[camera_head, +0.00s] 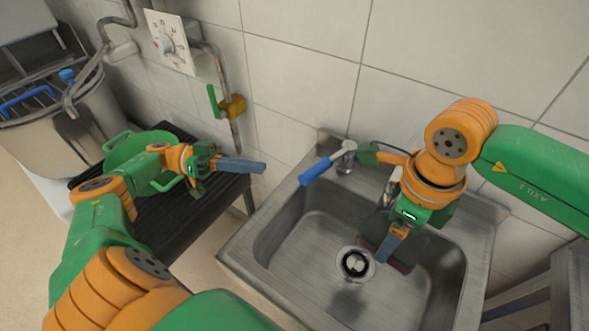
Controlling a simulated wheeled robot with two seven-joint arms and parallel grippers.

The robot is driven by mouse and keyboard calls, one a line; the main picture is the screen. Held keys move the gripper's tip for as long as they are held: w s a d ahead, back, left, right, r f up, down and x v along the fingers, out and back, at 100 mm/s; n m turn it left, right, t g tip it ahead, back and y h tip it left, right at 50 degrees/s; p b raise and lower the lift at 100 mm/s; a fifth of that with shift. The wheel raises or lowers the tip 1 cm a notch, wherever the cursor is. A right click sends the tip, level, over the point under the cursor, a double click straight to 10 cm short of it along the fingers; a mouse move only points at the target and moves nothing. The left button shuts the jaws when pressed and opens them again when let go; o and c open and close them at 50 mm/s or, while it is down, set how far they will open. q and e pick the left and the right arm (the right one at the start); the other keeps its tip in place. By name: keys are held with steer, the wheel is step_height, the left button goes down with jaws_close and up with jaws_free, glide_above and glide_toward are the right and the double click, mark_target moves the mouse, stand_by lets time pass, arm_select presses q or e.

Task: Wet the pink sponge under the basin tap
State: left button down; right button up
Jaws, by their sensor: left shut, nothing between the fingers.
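The steel basin (262,240) is in the middle right of the head view, with a round drain (355,264) in its floor. The tap (345,158) stands at its back rim, with a blue lever (318,170) pointing left and forward; its spout is largely hidden by my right arm. My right gripper (386,248) points down into the basin. A dark reddish slab, perhaps the pink sponge (401,267), shows at its fingers, mostly hidden; whether it is gripped is unclear. No water is visible. My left gripper (243,166) is shut and empty, left of the basin.
A dark slatted stand (205,205) left of the basin holds a green pot (122,158). A large steel pot (50,135) stands at far left. A steel surface edges the lower right.

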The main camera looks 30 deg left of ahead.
arm_select(q)
steer(key=s+a+f+n+t+y, duration=0.2)
steer(key=a+n+t, duration=0.2)
steer(key=n, duration=1.4)
glide_toward(329, 161)
steer(key=shift+w+d+f+t, duration=0.1)
steer(key=shift+w+d+t, duration=0.1)
steer(key=shift+d, duration=0.25)
steer(key=shift+w+d+f+t, duration=0.1)
steer(key=shift+w+d+f, duration=0.1)
steer(key=shift+d, duration=0.25)
steer(key=shift+s+d+r, duration=0.1)
steer(key=shift+d+r, duration=0.05)
steer(key=shift+d, duration=0.3)
